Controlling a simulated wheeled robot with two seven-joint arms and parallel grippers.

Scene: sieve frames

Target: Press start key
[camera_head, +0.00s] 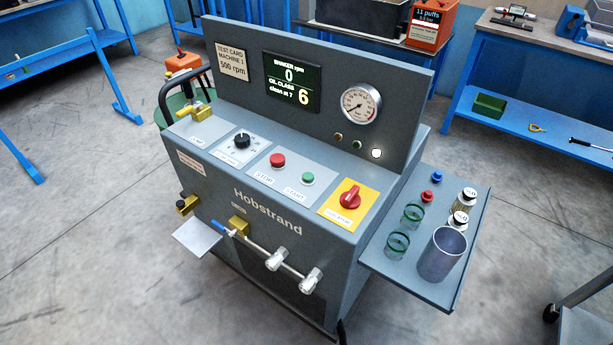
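A grey machine (193,161) marked Hobstrand stands in the middle of the view. On its sloped top, a light plate carries a green key (308,179) at the right and a larger red key (277,160) at the left. Nothing covers either key. The display (292,83) reads 0 rpm and oil class 6, "clean at 7". The test card (232,61) reads machine 1, 500 rpm. Neither of my grippers is in view.
A black dial knob (241,141) is left of the keys, and a red rotary switch (350,196) on a yellow plate is right. A pressure gauge (361,104) and a lit white lamp (376,153) are on the upright panel.

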